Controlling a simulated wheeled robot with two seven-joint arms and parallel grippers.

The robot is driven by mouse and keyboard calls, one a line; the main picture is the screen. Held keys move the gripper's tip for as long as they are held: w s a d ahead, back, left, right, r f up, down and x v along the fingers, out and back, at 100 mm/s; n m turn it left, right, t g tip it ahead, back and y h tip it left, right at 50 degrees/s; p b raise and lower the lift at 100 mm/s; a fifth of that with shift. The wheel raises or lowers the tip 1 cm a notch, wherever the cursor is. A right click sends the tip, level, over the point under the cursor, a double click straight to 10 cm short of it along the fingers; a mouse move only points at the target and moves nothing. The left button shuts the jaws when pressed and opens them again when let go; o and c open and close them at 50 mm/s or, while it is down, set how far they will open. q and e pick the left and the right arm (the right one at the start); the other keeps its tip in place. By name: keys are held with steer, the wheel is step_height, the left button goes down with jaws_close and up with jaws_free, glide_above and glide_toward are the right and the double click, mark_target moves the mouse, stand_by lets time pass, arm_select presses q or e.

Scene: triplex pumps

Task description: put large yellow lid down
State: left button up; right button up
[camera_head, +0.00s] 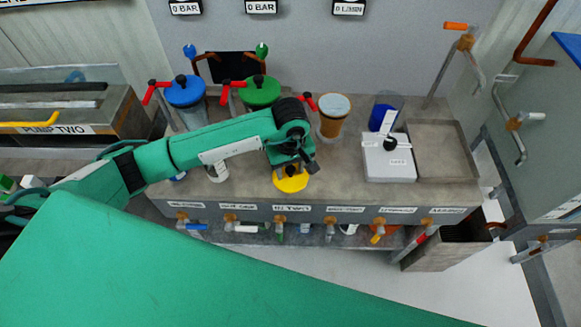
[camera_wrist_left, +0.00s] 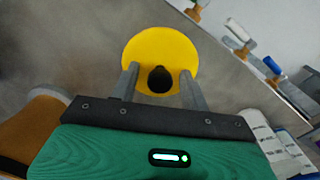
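The large yellow lid (camera_head: 290,184) lies near the front edge of the grey workbench (camera_head: 345,188), below my left gripper (camera_head: 291,169). In the left wrist view the lid (camera_wrist_left: 155,45) is a flat yellow disc with a black knob (camera_wrist_left: 160,80). The two fingers of my left gripper (camera_wrist_left: 160,83) stand apart on either side of the knob, with a visible gap on each side. The gripper looks open and holds nothing. In the head view my arm partly hides the lid's knob. My right gripper is not in view.
Vessels with a blue lid (camera_head: 185,90) and a green lid (camera_head: 260,91) stand at the back left. An orange container (camera_head: 332,122) with a pale top stands behind the lid. A white scale (camera_head: 388,162) and an empty tray (camera_head: 440,148) are at right. Bench between lid and scale is clear.

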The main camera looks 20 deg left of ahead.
mark_target(291, 168)
arm_select(q)
steer(key=shift+r, duration=0.2)
steer(key=shift+w+r, duration=0.1)
steer(key=shift+r, duration=0.3)
step_height(291, 168, up, 3)
steer(key=shift+r+b, duration=0.1)
steer(key=shift+b, duration=0.35)
step_height(291, 168, up, 8)
steer(key=b, duration=0.1)
steer(key=shift+b, duration=0.3)
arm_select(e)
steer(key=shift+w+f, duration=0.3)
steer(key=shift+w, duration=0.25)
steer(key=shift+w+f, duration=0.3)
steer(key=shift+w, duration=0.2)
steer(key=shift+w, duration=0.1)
